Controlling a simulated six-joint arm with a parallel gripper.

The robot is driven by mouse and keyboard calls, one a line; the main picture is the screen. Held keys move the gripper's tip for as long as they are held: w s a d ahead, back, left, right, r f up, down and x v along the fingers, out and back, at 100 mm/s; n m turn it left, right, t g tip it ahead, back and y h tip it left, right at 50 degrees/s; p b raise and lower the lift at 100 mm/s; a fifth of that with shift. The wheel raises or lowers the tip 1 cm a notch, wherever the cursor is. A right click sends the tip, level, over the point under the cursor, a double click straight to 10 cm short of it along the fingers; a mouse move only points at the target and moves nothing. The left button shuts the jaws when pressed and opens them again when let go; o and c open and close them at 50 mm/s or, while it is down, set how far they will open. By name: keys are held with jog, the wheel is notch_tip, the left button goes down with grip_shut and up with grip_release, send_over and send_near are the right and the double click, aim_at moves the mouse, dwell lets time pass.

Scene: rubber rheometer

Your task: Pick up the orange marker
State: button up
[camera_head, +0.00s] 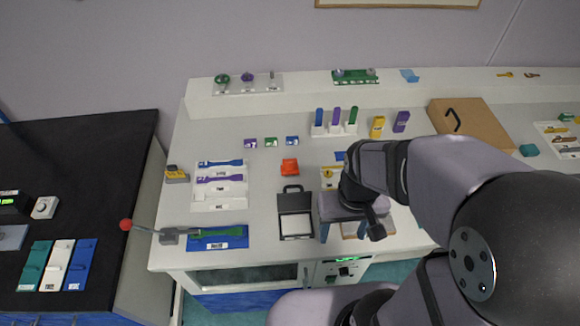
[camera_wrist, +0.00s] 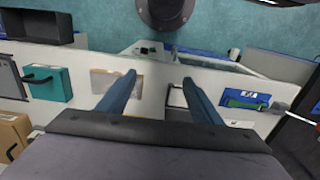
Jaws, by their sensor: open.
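An orange blocky item (camera_head: 289,167) lies near the middle of the bench in the head view; I cannot tell whether it is the orange marker. Blue, purple and green upright pieces (camera_head: 336,117) stand in a white rack behind it, none of them orange. My gripper (camera_wrist: 158,82) is open and empty in the wrist view, its two blue fingers apart above the front of the bench. No clear orange item shows in the wrist view.
A black case (camera_head: 295,222) with a white panel lies open in front of the orange item. A blue tray (camera_head: 240,241) with a green tool lies front left. A brown box (camera_head: 470,127) stands back right. A red-knobbed lever (camera_head: 126,225) juts past the bench's left edge.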

jog(key=w+a+f+b, duration=0.1)
jog(key=w+a+b, duration=0.15)
jog(key=w, duration=0.65)
jog(key=w+a+f+b, duration=0.1)
jog(key=w+b, duration=0.2)
jog(key=w, duration=0.6)
jog(key=b, duration=0.4)
send_over(290, 160)
jog(key=f, duration=0.5)
jog(key=shift+s+d+f, duration=0.1)
jog(key=shift+s+d, duration=0.05)
jog(key=shift+d, duration=0.15)
jog(key=shift+a, duration=0.1)
jog(key=shift+f+p, duration=0.15)
jog(key=shift+p, duration=0.15)
jog(key=shift+a+f+p, duration=0.15)
jog(key=shift+f+p, duration=0.65)
jog(key=shift+f, duration=1)
jog(key=shift+a+f+p, duration=0.1)
jog(key=shift+f+p, duration=0.65)
jog(key=shift+f, duration=1)
jog(key=shift+c, duration=0.3)
jog(key=c, duration=1.1)
jog(key=shift+r, duration=0.15)
